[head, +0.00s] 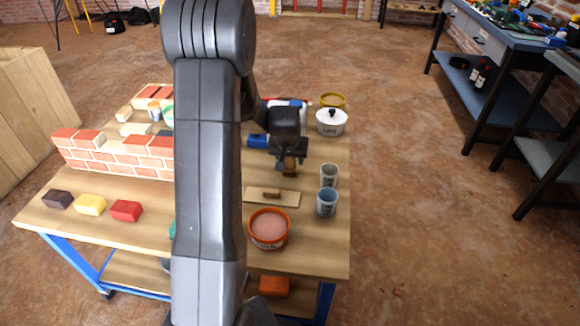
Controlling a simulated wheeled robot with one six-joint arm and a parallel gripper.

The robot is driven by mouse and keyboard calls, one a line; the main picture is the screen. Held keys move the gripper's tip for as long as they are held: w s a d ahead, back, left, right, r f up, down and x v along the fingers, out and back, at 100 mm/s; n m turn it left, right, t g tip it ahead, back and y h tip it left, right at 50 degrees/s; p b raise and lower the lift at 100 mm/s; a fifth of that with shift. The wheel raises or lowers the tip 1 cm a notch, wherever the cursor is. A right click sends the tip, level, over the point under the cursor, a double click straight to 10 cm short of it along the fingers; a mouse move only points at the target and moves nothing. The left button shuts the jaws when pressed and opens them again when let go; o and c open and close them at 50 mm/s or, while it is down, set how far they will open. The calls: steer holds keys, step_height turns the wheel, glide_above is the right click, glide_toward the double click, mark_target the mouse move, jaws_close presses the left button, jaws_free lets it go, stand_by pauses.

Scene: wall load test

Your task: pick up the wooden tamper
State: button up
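A small brown wooden piece (290,166), which looks like the wooden tamper, shows right at the fingers of my gripper (289,161) over the right half of the table. My gripper points down, and its dark body hides part of the piece. I cannot tell whether the fingers touch it or are closed on it. A flat wooden board with a small handle on top (272,195) lies on the table nearer to me, apart from the gripper.
The wooden table (310,255) holds a low brick wall (115,155), an orange tub (269,229), two grey-blue cups (327,202), a white lidded pot (331,122) and a blue cylinder (258,141). Dark, yellow and red blocks (90,205) lie front left. My arm hides the middle.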

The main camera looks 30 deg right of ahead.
steer(key=c, duration=0.8)
step_height(320, 180, up, 10)
steer(key=shift+r+p, duration=0.1)
steer(key=shift+p, duration=0.95)
steer(key=shift+c, duration=0.2)
steer(key=o, duration=0.4)
steer(key=c, duration=0.4)
steer(key=shift+c, duration=0.2)
